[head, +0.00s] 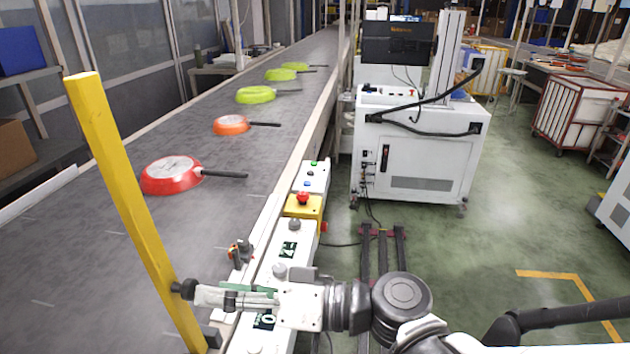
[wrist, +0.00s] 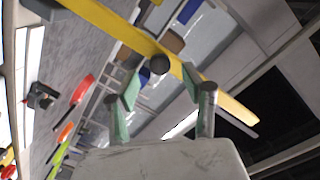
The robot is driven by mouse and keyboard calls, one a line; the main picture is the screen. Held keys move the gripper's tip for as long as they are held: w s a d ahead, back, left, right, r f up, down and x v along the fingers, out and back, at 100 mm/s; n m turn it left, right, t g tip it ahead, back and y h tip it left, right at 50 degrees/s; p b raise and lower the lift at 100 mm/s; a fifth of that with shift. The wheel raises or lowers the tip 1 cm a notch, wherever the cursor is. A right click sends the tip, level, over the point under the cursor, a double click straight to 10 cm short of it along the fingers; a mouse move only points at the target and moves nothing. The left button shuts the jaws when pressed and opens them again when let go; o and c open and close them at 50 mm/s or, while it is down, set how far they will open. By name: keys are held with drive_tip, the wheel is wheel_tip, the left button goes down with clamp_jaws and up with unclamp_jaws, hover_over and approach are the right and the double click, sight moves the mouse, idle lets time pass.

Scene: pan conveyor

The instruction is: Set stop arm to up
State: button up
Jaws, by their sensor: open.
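The stop arm is a yellow bar (head: 125,190) that stands raised at the near left side of the head view, with its top leaning left. Its lower end is by a dark bracket at the conveyor's near edge. A black knob (head: 184,289) sticks out from its lower part. My gripper (head: 199,295) is beside the knob. In the wrist view the bar (wrist: 105,22) runs diagonally across, and the knob (wrist: 159,64) shows between the tips of my open gripper (wrist: 159,80). I cannot tell whether the fingers touch the knob or bar.
The conveyor (head: 110,235) carries a red pan (head: 170,175), an orange pan (head: 231,125) and green pans (head: 255,95) farther back. A control box with a red emergency button (head: 303,198) lines its right edge. A white machine cabinet (head: 415,150) stands beyond; green floor lies right.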

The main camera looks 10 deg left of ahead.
drive_tip(key=d, duration=0.8)
drive_tip(key=shift+w+r, duration=0.25)
drive_tip(key=shift+w, duration=0.1)
drive_tip(key=w+d+f+m+t+h+p, duration=0.1)
drive_tip(key=w+d+f+m+t+h, duration=0.25)
drive_tip(key=d, duration=0.25)
drive_tip(key=w+d+f+m+t+h+p, duration=0.1)
drive_tip(key=w+d+f+m+t+h, duration=0.15)
drive_tip(key=d+h, duration=0.3)
drive_tip(key=d+r+m+t+h, duration=0.1)
drive_tip(key=d+h, duration=0.3)
drive_tip(key=d, duration=0.6)
drive_tip(key=d+r+m+t+h+p, duration=0.1)
drive_tip(key=d+r+m+h, duration=0.2)
drive_tip(key=d, duration=0.8)
drive_tip(key=shift+w+t+h, duration=0.3)
drive_tip(key=shift+t+h, duration=0.1)
drive_tip(key=shift+h, duration=0.3)
